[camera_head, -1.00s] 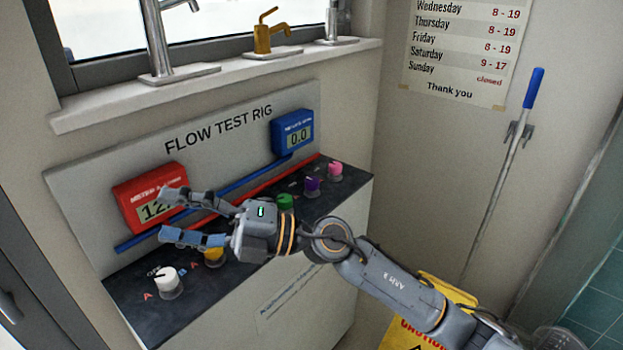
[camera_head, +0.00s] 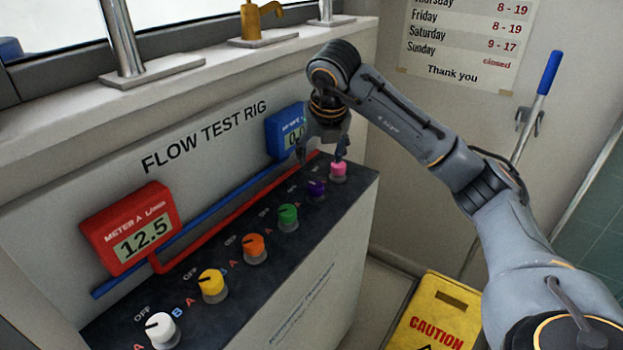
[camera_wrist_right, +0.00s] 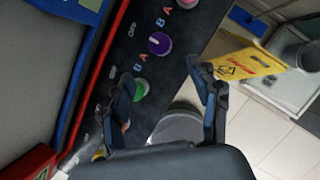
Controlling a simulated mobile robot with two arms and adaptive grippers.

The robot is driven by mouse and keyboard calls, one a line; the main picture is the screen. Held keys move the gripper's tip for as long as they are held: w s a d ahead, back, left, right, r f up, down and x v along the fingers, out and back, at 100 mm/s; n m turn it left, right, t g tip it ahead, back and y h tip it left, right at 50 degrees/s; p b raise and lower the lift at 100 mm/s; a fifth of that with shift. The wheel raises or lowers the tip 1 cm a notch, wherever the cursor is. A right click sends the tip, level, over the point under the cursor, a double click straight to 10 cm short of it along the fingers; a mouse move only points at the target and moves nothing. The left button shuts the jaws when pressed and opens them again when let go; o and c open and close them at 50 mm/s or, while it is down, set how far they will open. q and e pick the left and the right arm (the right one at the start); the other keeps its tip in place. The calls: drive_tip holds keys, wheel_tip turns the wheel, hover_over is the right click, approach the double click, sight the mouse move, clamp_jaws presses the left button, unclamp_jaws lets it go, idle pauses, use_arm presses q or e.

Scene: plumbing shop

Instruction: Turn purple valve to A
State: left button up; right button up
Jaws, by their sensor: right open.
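The purple valve (camera_head: 316,189) is a round knob on the dark top of the flow test rig, between the green valve (camera_head: 287,215) and the pink valve (camera_head: 338,170). It also shows in the right wrist view (camera_wrist_right: 158,43), beyond my fingertips; I cannot tell for sure which mark its pointer faces. My right gripper (camera_head: 323,158) is open and empty, pointing down above the far end of the valve row, apart from the purple valve. Its two fingers are spread in the right wrist view (camera_wrist_right: 160,75). My left gripper is not in view.
Orange (camera_head: 253,247), yellow (camera_head: 212,284) and white (camera_head: 161,328) valves continue the row toward the near left. A red meter (camera_head: 131,226) reads 12.5; a blue meter (camera_head: 287,130) stands close behind my gripper. A yellow caution sign (camera_head: 436,318) stands on the floor.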

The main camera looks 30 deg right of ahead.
approach(316, 185)
wheel_tip(316, 185, down, 2)
drive_tip(key=x, duration=0.3)
drive_tip(key=p+x, duration=0.1)
drive_tip(key=x, duration=0.2)
drive_tip(key=shift+w, duration=0.25)
drive_tip(key=shift+w+d+f, duration=0.1)
drive_tip(key=shift+w+f, duration=0.05)
drive_tip(key=shift+f, duration=0.1)
drive_tip(key=shift+w+f, duration=0.1)
drive_tip(key=shift+f, duration=0.1)
drive_tip(key=shift+c, duration=1.4)
drive_tip(key=c, duration=0.9)
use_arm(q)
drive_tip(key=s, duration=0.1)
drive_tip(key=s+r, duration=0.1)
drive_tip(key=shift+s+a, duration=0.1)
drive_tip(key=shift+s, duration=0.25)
